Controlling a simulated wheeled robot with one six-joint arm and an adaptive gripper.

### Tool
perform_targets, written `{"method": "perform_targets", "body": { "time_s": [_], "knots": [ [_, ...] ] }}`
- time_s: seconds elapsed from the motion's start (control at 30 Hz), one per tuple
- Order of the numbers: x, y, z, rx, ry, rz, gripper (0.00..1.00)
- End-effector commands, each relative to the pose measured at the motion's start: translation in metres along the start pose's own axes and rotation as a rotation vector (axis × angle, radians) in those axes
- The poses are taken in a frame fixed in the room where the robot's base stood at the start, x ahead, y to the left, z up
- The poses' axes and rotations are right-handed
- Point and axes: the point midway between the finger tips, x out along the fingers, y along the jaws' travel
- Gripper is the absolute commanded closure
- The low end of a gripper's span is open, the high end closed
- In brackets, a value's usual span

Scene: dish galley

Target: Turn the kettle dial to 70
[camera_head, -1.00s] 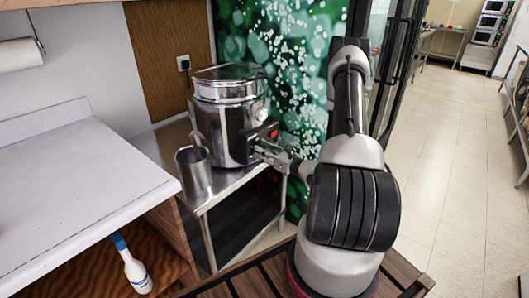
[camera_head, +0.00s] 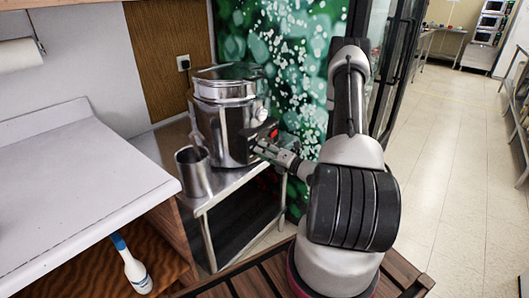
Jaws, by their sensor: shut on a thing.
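The kettle (camera_head: 217,125) is a large steel urn with a lid, upright on a metal side table. A control panel with a red part (camera_head: 273,133) shows on its right side. My gripper (camera_head: 259,149) is at the lower part of this panel, its fingers against the kettle's side. It is shut on what appears to be the kettle dial, which the fingers hide. The dial's markings and its setting cannot be read from here.
A steel cup (camera_head: 194,175) stands on the metal side table (camera_head: 228,183), left of the kettle. A white counter (camera_head: 75,185) is at the left, with a white and blue bottle (camera_head: 134,270) below it. A glass-doored cabinet (camera_head: 398,50) stands behind my arm. Open floor lies to the right.

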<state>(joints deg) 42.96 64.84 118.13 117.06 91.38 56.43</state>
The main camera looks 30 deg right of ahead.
Motion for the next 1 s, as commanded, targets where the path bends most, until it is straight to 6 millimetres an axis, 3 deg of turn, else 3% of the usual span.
{"method": "perform_targets", "body": {
  "time_s": [0.5,1.0],
  "knots": [
    [-0.0009,-0.0012,-0.0016,0.412,0.002,-0.005,0.9],
    [-0.0009,-0.0012,-0.0017,0.542,0.002,-0.005,0.9]
  ]
}}
